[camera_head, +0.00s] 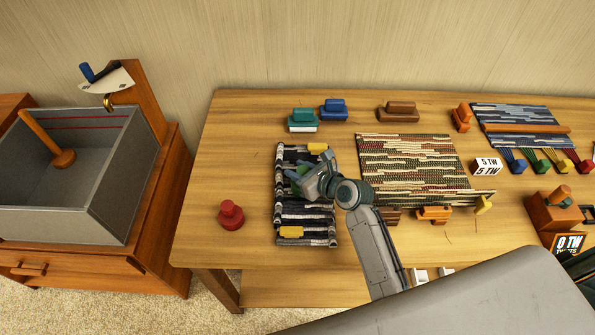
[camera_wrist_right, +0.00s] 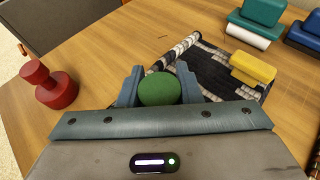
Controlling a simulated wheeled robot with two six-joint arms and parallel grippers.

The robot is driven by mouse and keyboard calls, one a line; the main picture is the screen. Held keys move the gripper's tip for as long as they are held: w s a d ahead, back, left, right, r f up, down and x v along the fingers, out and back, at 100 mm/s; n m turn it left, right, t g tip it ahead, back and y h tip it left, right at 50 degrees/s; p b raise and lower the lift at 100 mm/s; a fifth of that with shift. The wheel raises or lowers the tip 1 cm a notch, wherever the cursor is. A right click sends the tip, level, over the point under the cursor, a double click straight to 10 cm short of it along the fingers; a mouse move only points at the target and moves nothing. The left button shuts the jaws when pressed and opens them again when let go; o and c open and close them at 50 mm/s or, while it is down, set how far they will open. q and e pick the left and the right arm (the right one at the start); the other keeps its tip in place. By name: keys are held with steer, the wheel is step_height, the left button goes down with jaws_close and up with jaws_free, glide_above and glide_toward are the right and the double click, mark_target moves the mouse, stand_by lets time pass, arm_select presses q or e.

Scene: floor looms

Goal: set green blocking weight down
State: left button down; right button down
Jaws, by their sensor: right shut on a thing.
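My right gripper (camera_head: 308,182) is over the left part of the dark striped woven mat (camera_head: 306,210). In the right wrist view it is shut on the green blocking weight (camera_wrist_right: 160,88), whose round top shows between the two fingers. In the head view only a sliver of green shows beside the fingers. I cannot tell whether the weight's underside touches the mat. A red weight (camera_head: 231,215) stands on the table left of the mat and also shows in the right wrist view (camera_wrist_right: 48,85). My left gripper is not in view.
Yellow blocks (camera_head: 291,232) lie on the mat's near and far ends. Teal (camera_head: 302,120) and blue (camera_head: 334,110) blocks stand behind it. A larger striped mat (camera_head: 405,165) lies to the right. A grey bin (camera_head: 100,215) stands left of the table (camera_head: 205,190), whose left end is mostly clear.

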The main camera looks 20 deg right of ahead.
steer(key=c, duration=1)
jaws_free()
steer(key=shift+f, duration=0.15)
steer(key=shift+c, duration=0.2)
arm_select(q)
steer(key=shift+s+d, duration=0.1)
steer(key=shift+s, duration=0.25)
arm_select(e)
steer(key=shift+s+d+r, duration=0.15)
steer(key=shift+s+r, duration=0.1)
arm_select(q)
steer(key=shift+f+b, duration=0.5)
steer(key=shift+b, duration=0.05)
arm_select(e)
steer(key=v, duration=1.1)
steer(key=shift+s, duration=0.2)
steer(key=shift+d, duration=0.15)
